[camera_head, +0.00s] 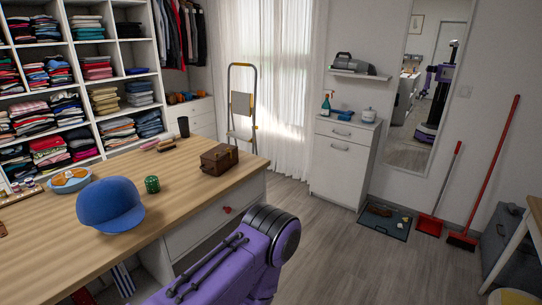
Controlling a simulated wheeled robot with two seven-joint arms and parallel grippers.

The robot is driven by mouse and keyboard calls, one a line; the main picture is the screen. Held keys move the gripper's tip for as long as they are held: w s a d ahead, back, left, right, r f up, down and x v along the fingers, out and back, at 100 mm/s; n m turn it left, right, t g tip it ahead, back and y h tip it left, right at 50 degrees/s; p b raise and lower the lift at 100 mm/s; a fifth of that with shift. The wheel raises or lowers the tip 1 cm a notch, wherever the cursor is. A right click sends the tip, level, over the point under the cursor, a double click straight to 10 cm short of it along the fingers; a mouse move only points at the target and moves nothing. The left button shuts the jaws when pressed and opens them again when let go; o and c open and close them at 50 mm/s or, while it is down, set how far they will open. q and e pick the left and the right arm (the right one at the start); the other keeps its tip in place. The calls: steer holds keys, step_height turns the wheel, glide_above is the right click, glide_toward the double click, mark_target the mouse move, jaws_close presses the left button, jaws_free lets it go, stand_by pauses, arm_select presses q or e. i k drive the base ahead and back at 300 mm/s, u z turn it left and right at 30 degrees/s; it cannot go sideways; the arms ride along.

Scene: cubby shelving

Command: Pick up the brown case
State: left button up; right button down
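The brown case (219,159) is a small, closed, box-like case with a handle on top. It stands upright on the wooden tabletop, near the far right corner. Neither of my grippers is in view. A purple arm link of mine with a dark round joint rises at the bottom middle, in front of the table and nearer to me than the case. Nothing covers the case.
On the wooden tabletop (60,240) are a blue cap (110,204), a green die-like object (152,184), a light-blue bowl (70,180) and a dark cup (184,127). A stepladder (241,105) stands behind.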

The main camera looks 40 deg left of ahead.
mark_target(209, 167)
steer(key=z, duration=0.2)
steer(key=i, duration=1.25)
steer(key=u, duration=0.4)
steer(key=i, duration=0.75)
steer(key=u, duration=0.8)
